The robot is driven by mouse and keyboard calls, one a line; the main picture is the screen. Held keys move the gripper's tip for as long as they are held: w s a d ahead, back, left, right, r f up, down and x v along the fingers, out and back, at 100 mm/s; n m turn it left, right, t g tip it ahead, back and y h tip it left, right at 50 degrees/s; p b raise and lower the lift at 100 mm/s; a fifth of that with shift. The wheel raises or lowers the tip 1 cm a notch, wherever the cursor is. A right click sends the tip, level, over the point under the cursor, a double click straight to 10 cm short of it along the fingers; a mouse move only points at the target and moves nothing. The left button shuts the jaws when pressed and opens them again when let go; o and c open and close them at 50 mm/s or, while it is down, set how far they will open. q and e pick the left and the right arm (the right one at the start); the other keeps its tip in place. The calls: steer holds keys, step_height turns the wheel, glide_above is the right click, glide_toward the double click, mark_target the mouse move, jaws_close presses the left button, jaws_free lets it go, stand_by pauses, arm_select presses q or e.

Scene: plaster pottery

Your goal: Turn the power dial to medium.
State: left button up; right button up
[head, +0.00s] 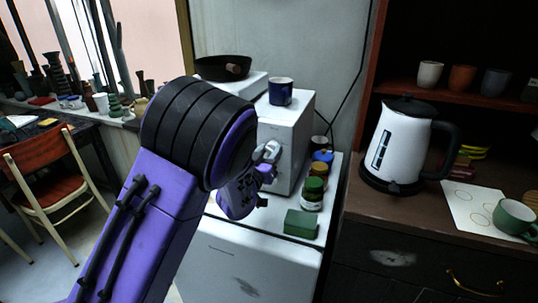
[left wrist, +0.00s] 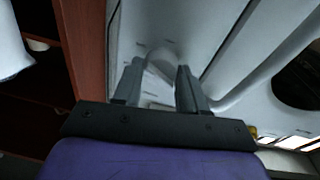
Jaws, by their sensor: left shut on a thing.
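A white box-shaped appliance (head: 287,123) stands on a white cabinet, its front turned toward my left arm. My left gripper (head: 266,160) is at this front, partly hidden by my own wrist. In the left wrist view its two grey fingers (left wrist: 158,85) are on either side of a pale, rounded part (left wrist: 160,62) of the appliance, and they are shut on it. I cannot tell whether this part is the power dial or a handle. No dial marking can be read. My right gripper is not in view.
A blue mug (head: 281,92) stands on top of the appliance. Small jars (head: 313,190) and a green block (head: 301,224) sit beside it on the white cabinet (head: 255,262). A white kettle (head: 396,145) stands on the dark counter to the right. A black pan (head: 222,68) is behind.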

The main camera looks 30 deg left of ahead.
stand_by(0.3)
arm_select(q)
steer(key=o, duration=1)
steer(key=shift+o, duration=0.2)
steer(key=b+v, duration=0.2)
steer(key=v, duration=0.8)
steer(key=shift+s+b, duration=0.25)
steer(key=shift+b, duration=0.1)
